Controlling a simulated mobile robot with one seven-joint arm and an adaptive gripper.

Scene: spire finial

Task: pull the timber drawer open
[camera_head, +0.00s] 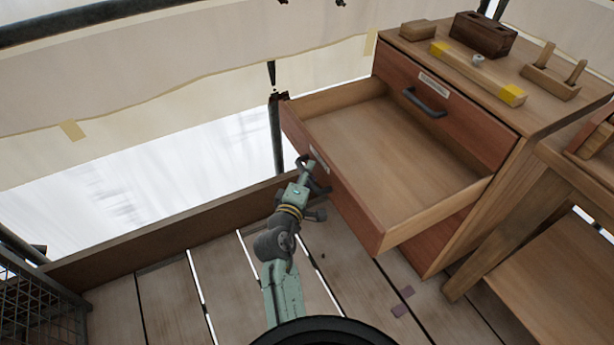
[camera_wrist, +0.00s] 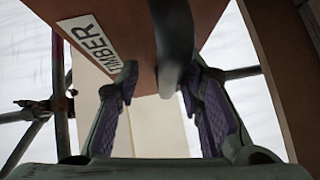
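The timber drawer (camera_head: 352,208) is the upper middle drawer of a wooden cabinet and stands pulled far out, its inside empty. Its front carries a white label reading "TIMBER" (camera_wrist: 88,38) in the wrist view. My gripper (camera_head: 308,178) is at the outer side of the drawer front, at its dark bar handle, which it partly hides in the head view. In the wrist view the dark handle (camera_wrist: 174,45) comes down between my two purple-padded fingers (camera_wrist: 160,95). The fingers are spread apart, with a clear gap between the left finger and the handle.
The cabinet (camera_head: 480,190) has a shut drawer above with its own dark handle (camera_head: 424,103). Wooden blocks and a yellow-ended level (camera_head: 478,72) lie on top. A wooden bench (camera_head: 560,270) stands at right, a wire mesh crate (camera_head: 40,310) at left. Plank floor lies between.

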